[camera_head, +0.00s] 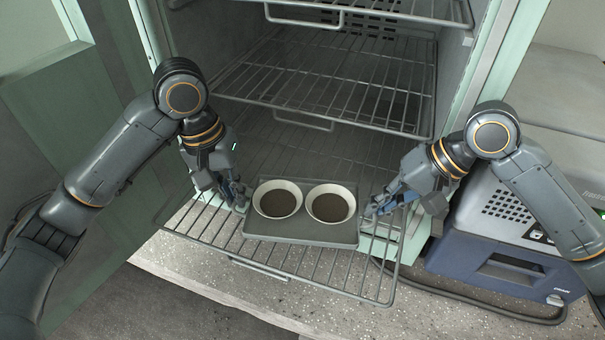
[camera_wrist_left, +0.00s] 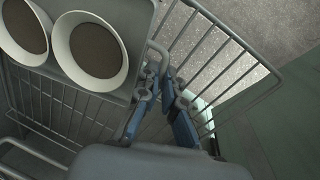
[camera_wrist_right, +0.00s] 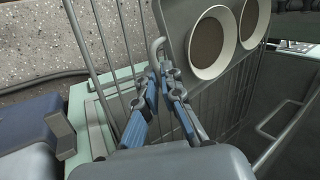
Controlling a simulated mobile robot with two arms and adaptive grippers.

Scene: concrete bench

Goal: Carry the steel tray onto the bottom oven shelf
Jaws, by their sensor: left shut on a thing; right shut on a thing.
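The steel tray (camera_head: 300,233) is grey and carries two white bowls (camera_head: 277,198) (camera_head: 330,203) with dark brown contents. It is over the front part of the pulled-out bottom oven shelf (camera_head: 215,225); whether it touches the wires I cannot tell. My left gripper (camera_head: 240,203) is shut at the tray's left end, on a handle that shows in the left wrist view (camera_wrist_left: 158,50). My right gripper (camera_head: 374,208) is shut at the right end, on the handle seen in the right wrist view (camera_wrist_right: 156,48).
Inside the oven, a middle wire shelf (camera_head: 330,90) and a top one (camera_head: 375,10) sit above. The oven door (camera_head: 60,130) stands open at left. A blue and grey device (camera_head: 505,235) stands at right on the speckled bench (camera_head: 200,280).

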